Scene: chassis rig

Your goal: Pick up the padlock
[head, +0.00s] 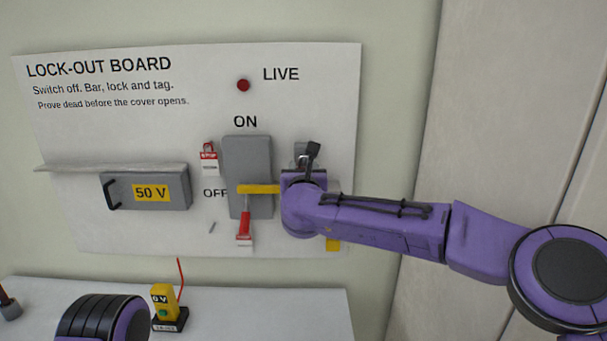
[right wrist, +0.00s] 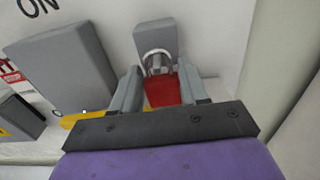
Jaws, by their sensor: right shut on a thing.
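The padlock (right wrist: 163,90) has a red body and a silver shackle, and shows in the right wrist view. My right gripper (right wrist: 160,76) is shut on its red body, one grey finger on each side. The shackle stands up in front of a grey block (right wrist: 155,35) on the board; I cannot tell whether it touches it. In the head view my right gripper (head: 310,156) is at the board, right of the grey switch box (head: 247,155), and the padlock is hidden there. My left gripper is not in view.
A yellow bar (head: 258,189) crosses the switch box, with a red and white item (head: 244,228) below it. A red-topped tag (head: 209,158) hangs left of the box. A grey 50 V cover (head: 145,191) is further left. A yellow meter (head: 165,303) stands on the shelf below.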

